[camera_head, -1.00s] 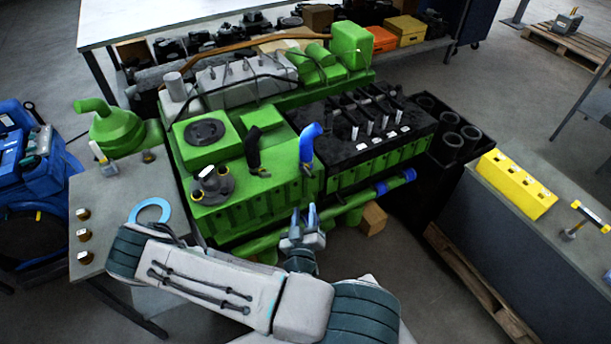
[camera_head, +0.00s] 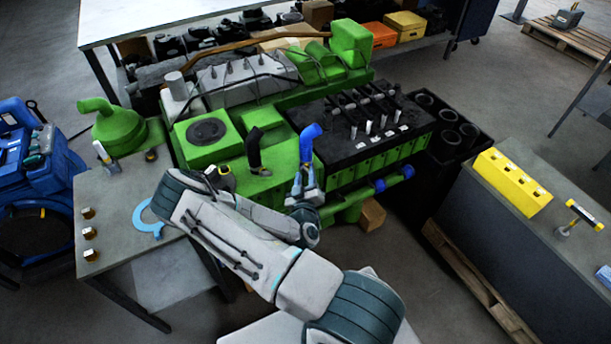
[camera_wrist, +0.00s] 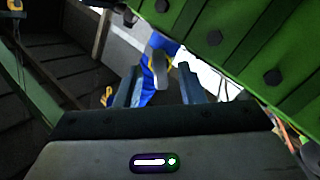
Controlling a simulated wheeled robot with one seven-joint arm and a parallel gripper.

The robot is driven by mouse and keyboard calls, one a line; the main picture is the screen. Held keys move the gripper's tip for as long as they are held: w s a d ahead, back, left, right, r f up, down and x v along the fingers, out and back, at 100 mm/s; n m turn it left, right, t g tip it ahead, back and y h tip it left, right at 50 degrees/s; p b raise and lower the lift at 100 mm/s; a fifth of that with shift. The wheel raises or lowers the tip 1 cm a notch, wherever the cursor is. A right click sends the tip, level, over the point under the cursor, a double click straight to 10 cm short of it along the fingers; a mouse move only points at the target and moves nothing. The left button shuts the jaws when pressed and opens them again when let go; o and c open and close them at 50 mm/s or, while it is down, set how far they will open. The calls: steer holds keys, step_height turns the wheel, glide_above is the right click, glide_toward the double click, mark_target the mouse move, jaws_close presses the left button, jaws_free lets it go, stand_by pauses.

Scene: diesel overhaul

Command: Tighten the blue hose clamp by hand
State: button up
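A blue bent hose (camera_head: 308,140) stands upright on the front of the green engine (camera_head: 262,183). My gripper (camera_head: 304,176) is raised just below the hose's lower end, fingers pointing up toward it. In the wrist view the two fingers (camera_wrist: 157,88) are apart, with the blue hose (camera_wrist: 168,50) showing between and beyond them. A grey rounded metal piece (camera_wrist: 158,66) sits against the blue there; it may be part of the clamp. I cannot tell whether the fingers touch it. The clamp's band is not clear in the head view.
A black bent hose (camera_head: 254,150) stands left of the blue one. A grey table (camera_head: 125,200) with a light-blue ring (camera_head: 146,218) is at left; a bench with a yellow block (camera_head: 512,182) is at right.

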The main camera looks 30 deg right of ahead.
steer(key=shift+w, duration=0.1)
jaws_close()
steer(key=shift+m, duration=0.3)
